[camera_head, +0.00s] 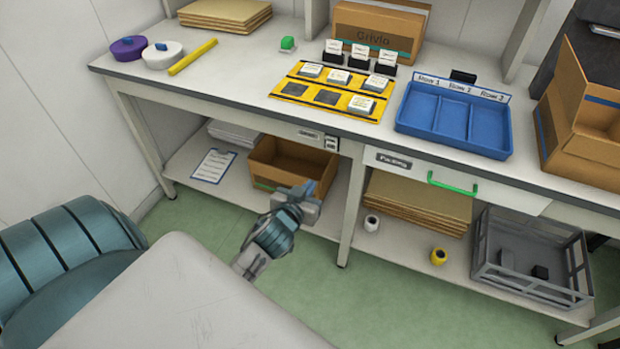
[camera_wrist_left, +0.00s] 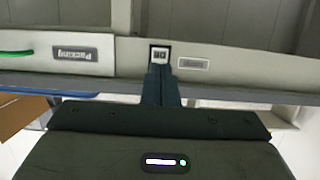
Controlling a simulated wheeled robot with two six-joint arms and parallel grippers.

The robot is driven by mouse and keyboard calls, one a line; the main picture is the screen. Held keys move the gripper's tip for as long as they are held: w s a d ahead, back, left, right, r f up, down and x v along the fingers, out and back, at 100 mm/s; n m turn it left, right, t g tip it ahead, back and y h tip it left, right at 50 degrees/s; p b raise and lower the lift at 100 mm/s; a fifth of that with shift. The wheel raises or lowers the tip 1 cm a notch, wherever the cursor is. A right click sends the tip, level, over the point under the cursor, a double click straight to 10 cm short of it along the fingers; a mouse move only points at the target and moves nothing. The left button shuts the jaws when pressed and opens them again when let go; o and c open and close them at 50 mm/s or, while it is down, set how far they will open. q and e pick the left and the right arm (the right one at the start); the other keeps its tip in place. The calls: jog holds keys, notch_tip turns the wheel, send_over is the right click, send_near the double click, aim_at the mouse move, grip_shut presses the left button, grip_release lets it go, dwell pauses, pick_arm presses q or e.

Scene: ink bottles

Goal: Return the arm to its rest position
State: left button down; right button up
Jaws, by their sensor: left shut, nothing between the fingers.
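My left gripper (camera_head: 302,194) is in the head view, low in front of the workbench, below the tabletop and close to the open cardboard box on the lower shelf. It is shut and empty. In the left wrist view its closed fingers (camera_wrist_left: 160,84) point at the bench's front edge, just below a small black-and-white switch plate (camera_wrist_left: 160,54). I cannot tell the gap to the bench. My right gripper is not in view.
The workbench (camera_head: 225,80) holds a yellow mat (camera_head: 308,98) with white-topped ink boxes and a blue three-row tray (camera_head: 453,119). Below are a cardboard box (camera_head: 283,160) and a grey crate (camera_head: 530,262). A green-handled drawer (camera_head: 452,186) is at right. Green floor (camera_head: 390,300) is clear.

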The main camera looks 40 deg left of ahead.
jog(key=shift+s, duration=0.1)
